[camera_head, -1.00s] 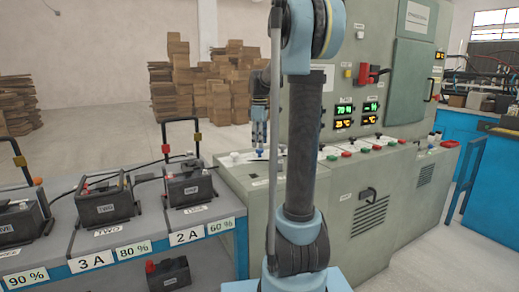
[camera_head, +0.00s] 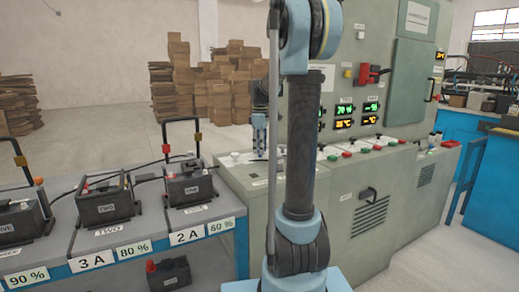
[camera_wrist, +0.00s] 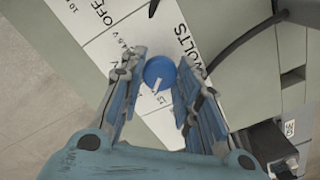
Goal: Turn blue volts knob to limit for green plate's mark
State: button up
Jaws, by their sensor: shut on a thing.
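The blue volts knob (camera_wrist: 159,72) sits between the fingers of my gripper (camera_wrist: 160,92) in the wrist view. Its white pointer line points toward the bottom of that picture, slightly left. The white label strip (camera_wrist: 108,48) around it reads "VOLTS" and "OFF"; smaller scale marks are partly hidden by the left finger. My gripper is shut on the knob from above. In the head view my gripper (camera_head: 259,143) is down at the left end of the cabinet's sloped top, and the knob is hidden there. I cannot make out a green plate.
The grey-green cabinet (camera_head: 345,185) carries lit displays (camera_head: 371,107) and a red-handled switch (camera_head: 370,77). A battery bench (camera_head: 130,222) with black batteries and number plates stands at left. A dark cable (camera_wrist: 238,35) runs near the right finger. Cardboard stacks stand behind.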

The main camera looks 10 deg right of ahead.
jog(key=shift+m, duration=2)
jog(key=shift+w, duration=0.1)
jog(key=o, duration=1.1)
jog(key=shift+r, duration=0.1)
notch_tip(320, 180, up, 12)
jog(key=shift+f, duration=0.1)
